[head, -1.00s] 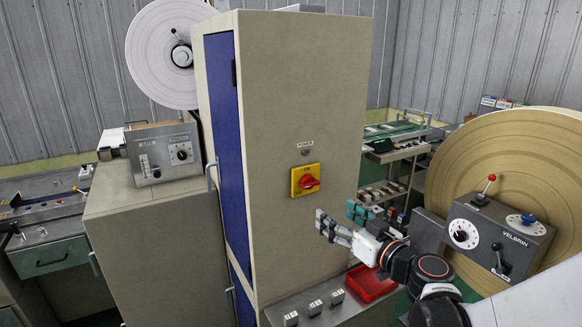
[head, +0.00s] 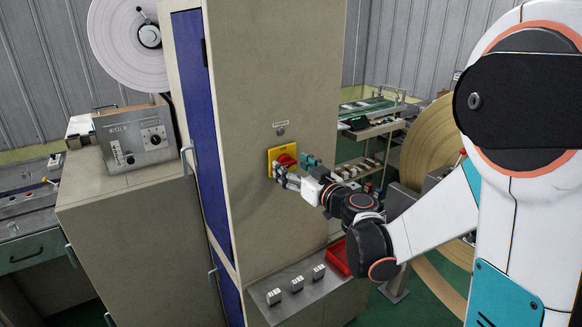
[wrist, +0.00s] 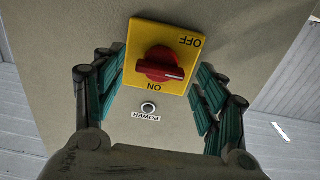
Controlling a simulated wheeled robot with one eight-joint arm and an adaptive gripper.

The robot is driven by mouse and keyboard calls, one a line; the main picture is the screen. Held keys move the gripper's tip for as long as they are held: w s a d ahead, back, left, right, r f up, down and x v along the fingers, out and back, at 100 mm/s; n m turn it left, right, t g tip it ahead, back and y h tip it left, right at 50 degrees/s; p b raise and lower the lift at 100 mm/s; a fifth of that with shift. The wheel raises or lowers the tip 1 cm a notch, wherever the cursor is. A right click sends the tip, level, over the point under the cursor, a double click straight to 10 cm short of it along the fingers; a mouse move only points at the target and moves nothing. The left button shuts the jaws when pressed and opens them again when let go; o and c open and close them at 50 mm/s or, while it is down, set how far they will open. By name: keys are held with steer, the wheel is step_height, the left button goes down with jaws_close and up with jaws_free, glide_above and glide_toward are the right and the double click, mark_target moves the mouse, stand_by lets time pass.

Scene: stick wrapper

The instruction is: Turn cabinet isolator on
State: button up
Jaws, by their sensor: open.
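The isolator is a red rotary knob (head: 286,160) on a yellow plate (head: 273,155), set on the beige cabinet's front. In the wrist view, which is upside down, the knob (wrist: 158,66) lies nearly crosswise, its white mark toward the right. ON reads at the plate's (wrist: 145,30) bottom and OFF at its upper right. My gripper (head: 294,168) is open at the plate. In the wrist view the gripper's (wrist: 155,75) teal-padded fingers stand either side of the knob, apart from it. Whether the fingertips touch the plate cannot be told.
A round POWER indicator (head: 280,131) sits above the plate on the cabinet (head: 245,80). A ledge with several white switches (head: 297,284) and a red tray (head: 339,257) juts out below. A large tan roll (head: 425,150) stands to the right, partly hidden by my arm.

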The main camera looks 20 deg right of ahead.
steer(key=shift+w+a, duration=0.2)
steer(key=shift+w, duration=0.4)
steer(key=c, duration=1.1)
steer(key=shift+o, duration=0.2)
